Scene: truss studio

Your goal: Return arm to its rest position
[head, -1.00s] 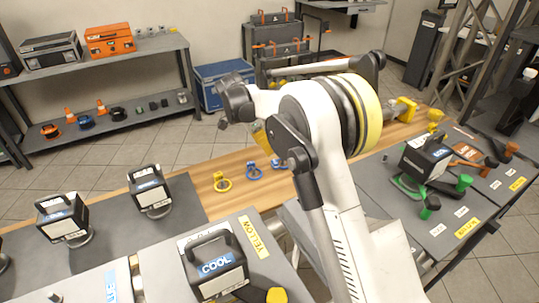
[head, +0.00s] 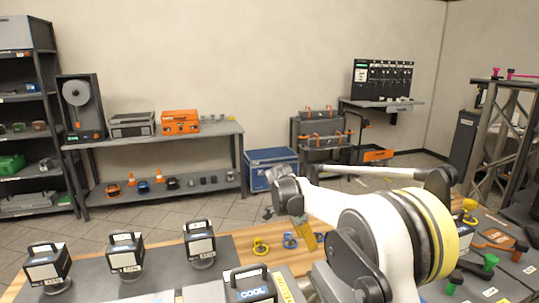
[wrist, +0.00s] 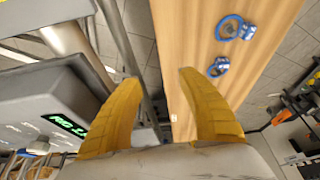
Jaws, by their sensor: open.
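In the head view a yellow ring item (head: 260,246) and a blue one (head: 290,240) lie left of the fingers.
Grey boxes with handles (head: 200,242) stand on the dark mat at left; one labelled COOL (head: 250,286) stands in front. Green-handled parts (head: 490,262) are at the right. In the wrist view a grey housing with green lettering (wrist: 45,115) is close left of the fingers.

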